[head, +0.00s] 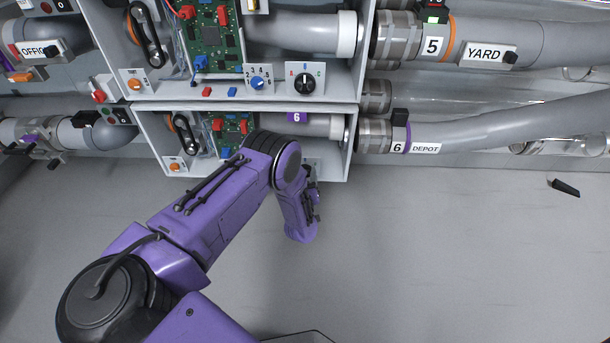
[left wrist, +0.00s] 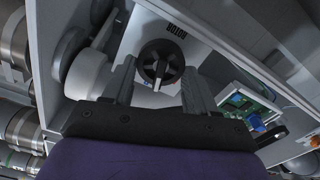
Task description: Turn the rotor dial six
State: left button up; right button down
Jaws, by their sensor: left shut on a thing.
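The rotor dial (left wrist: 161,62), a round black ribbed knob on a white plate, shows in the left wrist view with a pale pointer mark towards my gripper. My left gripper (left wrist: 159,78) has one finger on each side of it and is shut on it. In the head view my purple left arm reaches to the lower cabinet (head: 148,123), which bears a purple 6 label (head: 297,117). The arm's wrist hides the dial and the fingertips there. My right gripper is in neither view.
Above is a larger unit with its own black dial (head: 304,83) and a blue knob (head: 257,83). A green circuit board (left wrist: 247,106) is beside the dial in the wrist view. Pipes labelled DEPOT (head: 426,148) and YARD (head: 485,53) run right. The floor below is mostly clear.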

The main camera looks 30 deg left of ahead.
pick_arm(q)
jog(key=shift+f+n+p, duration=0.2)
jog(key=shift+n+p, duration=0.15)
jog(key=shift+n, duration=3.75)
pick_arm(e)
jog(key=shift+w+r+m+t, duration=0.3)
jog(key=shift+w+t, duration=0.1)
pick_arm(q)
jog(key=o, duration=0.7)
jog(key=shift+s, duration=0.1)
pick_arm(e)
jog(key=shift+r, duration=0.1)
pick_arm(q)
jog(key=p+v, duration=0.4)
jog(key=v, duration=0.6)
jog(key=shift+s+d, duration=0.15)
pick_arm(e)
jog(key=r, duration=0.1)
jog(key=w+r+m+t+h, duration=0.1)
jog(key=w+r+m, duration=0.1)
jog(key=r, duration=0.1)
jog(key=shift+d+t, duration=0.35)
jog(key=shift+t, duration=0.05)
